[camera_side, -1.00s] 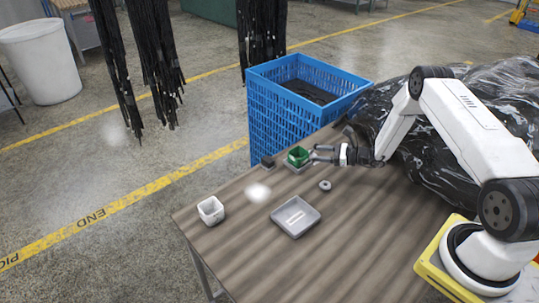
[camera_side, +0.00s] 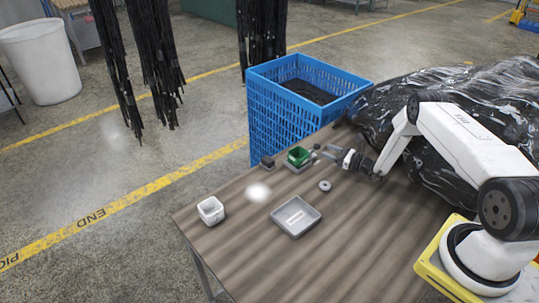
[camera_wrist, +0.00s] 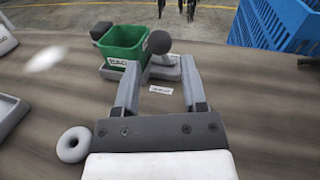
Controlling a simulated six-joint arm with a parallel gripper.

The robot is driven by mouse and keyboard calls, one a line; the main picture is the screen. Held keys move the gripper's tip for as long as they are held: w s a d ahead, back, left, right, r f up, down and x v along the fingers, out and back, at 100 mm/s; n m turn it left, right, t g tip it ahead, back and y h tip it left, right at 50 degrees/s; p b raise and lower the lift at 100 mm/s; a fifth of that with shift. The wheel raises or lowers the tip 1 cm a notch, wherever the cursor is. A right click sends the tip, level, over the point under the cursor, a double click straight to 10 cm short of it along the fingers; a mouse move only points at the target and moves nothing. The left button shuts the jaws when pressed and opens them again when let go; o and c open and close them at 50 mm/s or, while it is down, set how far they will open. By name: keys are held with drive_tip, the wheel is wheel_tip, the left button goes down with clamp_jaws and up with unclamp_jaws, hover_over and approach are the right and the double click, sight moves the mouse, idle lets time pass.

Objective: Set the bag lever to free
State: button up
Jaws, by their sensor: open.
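The lever has a dark round knob (camera_wrist: 159,42) on a grey base (camera_wrist: 166,69), just right of a green bin in the wrist view. A small white label (camera_wrist: 160,90) lies on the table in front of it; its text is too small to read. My gripper (camera_wrist: 159,63) is open, with its fingers to either side of the lever base in that view and nothing between them. In the side view my gripper (camera_side: 328,150) is just right of the green bin (camera_side: 299,156), and the knob (camera_side: 316,147) shows small near its tips. I cannot tell whether they touch.
A black block (camera_side: 267,162) stands left of the bin. A grey ring (camera_side: 324,186), a grey tray (camera_side: 296,216) and a white cup (camera_side: 210,209) are on the table. A blue crate (camera_side: 290,115) stands behind it. The table's front is clear.

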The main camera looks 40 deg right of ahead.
sight(317, 145)
drive_tip(key=shift+x, duration=2.75)
clamp_jaws()
